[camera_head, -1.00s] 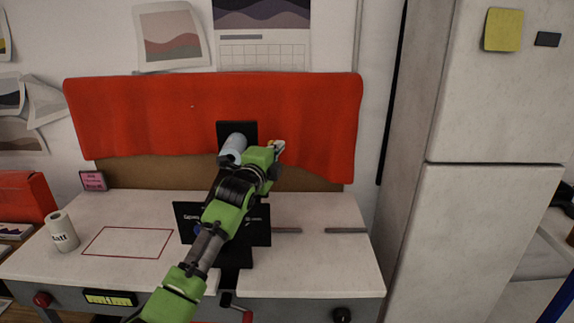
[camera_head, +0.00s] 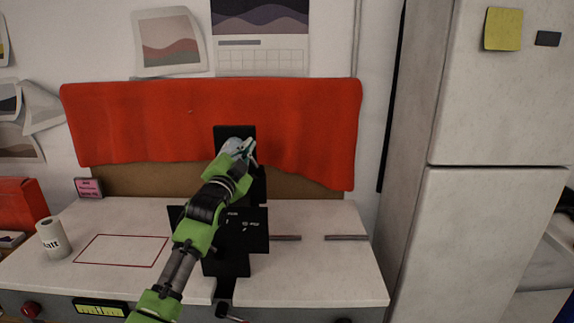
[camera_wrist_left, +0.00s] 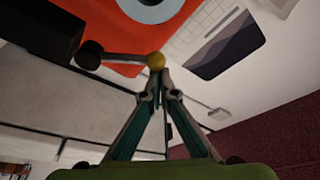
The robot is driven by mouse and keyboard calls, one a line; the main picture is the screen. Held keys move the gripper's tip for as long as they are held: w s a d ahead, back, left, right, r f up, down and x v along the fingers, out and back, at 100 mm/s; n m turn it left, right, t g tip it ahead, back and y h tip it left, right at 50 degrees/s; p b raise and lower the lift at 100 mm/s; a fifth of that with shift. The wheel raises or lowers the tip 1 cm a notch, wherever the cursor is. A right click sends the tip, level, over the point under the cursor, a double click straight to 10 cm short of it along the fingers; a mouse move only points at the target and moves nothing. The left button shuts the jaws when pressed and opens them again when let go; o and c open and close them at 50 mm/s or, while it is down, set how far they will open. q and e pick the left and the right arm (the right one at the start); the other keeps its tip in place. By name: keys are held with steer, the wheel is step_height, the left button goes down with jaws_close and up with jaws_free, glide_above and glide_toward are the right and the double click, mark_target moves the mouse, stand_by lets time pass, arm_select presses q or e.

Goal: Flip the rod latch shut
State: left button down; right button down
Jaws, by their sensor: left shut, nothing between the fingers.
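The rod latch shows in the left wrist view as a thin grey rod (camera_wrist_left: 124,57) with a yellow ball (camera_wrist_left: 156,60) at one end and a black knob-like piece (camera_wrist_left: 89,54) at the other. My left gripper (camera_wrist_left: 159,78) is shut and empty, its tips right at the yellow ball; I cannot tell if they touch it. The latch is hidden there behind the gripper. My right gripper is not in view.
A red cloth (camera_head: 130,125) hangs behind the stand. A black plate with white lettering (camera_head: 255,238) stands on the bench (camera_head: 320,270). A white roll (camera_head: 53,237) stands by a red-outlined area at left. The right side of the bench is mostly clear.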

arm_select(q)
steer(key=shift+a+f, duration=0.2)
steer(key=shift+a, duration=0.25)
steer(key=shift+a+f, duration=0.2)
steer(key=shift+a, duration=0.25)
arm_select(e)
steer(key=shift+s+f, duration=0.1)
arm_select(q)
steer(key=shift+a+f, duration=0.1)
